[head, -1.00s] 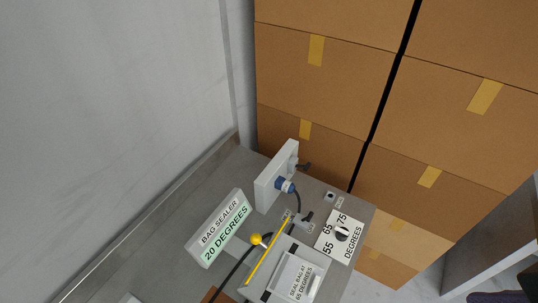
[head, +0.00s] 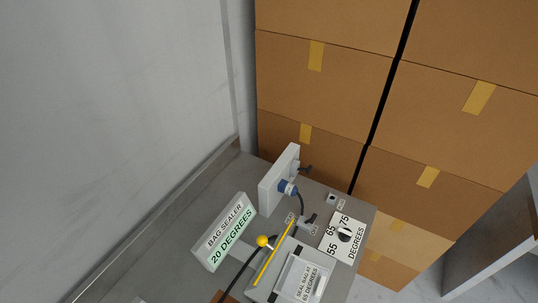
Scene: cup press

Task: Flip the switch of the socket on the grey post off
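A pale grey upright post or box (head: 278,178) stands on the grey bench near its back corner. Neither of my grippers is in view.
On the bench (head: 190,240) are a bag sealer sign (head: 230,231) reading 20 degrees, a sealer with a yellow bar (head: 272,254) and yellow knob (head: 263,241), and a degrees dial plate (head: 343,237). Stacked cartons (head: 320,100) stand behind; a wall is at left.

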